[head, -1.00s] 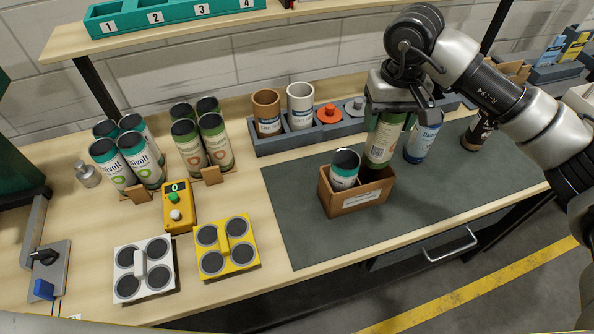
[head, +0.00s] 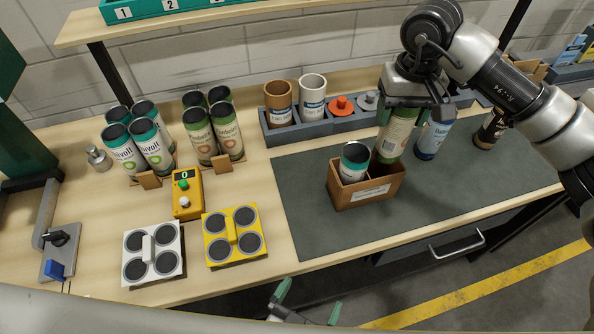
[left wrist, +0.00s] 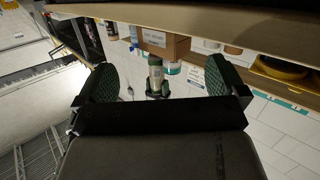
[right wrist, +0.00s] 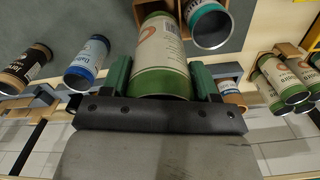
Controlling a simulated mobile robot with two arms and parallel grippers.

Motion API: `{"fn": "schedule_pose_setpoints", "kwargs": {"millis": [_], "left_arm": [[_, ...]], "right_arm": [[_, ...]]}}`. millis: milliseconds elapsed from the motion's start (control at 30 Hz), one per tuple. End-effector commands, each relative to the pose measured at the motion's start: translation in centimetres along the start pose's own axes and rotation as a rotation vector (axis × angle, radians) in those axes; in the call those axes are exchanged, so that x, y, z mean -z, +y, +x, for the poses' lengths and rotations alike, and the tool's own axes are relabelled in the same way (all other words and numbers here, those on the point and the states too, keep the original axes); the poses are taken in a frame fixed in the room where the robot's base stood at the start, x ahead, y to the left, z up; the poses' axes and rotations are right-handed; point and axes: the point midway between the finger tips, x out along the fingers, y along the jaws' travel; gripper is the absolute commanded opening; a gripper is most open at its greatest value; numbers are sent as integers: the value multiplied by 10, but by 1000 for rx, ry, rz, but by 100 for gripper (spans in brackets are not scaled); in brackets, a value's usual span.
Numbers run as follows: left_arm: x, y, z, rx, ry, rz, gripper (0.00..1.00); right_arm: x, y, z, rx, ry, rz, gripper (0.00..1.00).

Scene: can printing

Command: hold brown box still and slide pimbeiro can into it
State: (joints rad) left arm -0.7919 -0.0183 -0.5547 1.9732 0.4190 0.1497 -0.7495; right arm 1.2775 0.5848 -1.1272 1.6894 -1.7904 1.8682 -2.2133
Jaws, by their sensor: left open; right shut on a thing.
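The brown box (head: 367,192) stands on the dark mat with a white label on its front. A teal-rimmed can (head: 354,162) sits in its left part. The right wrist view shows this can (right wrist: 160,60) between the fingers. My left gripper (head: 306,306) is open and empty, low in front of the table edge. In the left wrist view its fingers (left wrist: 157,82) are apart, with the box (left wrist: 163,42) beyond.
A blue can (head: 434,138) and a dark can (head: 490,128) stand right of the box. A grey holder (head: 352,124) is behind it. Several cans, a yellow counter (head: 187,194) and white and yellow pads (head: 232,236) are at left. The mat's (head: 305,215) left part is clear.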

Motion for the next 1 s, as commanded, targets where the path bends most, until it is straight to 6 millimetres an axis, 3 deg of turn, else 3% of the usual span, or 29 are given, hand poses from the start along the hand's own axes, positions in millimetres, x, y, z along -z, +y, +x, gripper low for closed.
{"fn": "schedule_pose_setpoints", "kwargs": {"millis": [467,567,767,1000], "left_arm": [[129,-5,81,-3,413,115,100],[154,-12,101,-31,487,209,100],[166,-78,150,-155,416,675,100],[212,-168,187,-185,295,1127,100]], "right_arm": [[0,0,0,0,0,0,38],[0,0,0,0,0,0,38],[0,0,0,0,0,0,38],[0,0,0,0,0,0,38]]}}
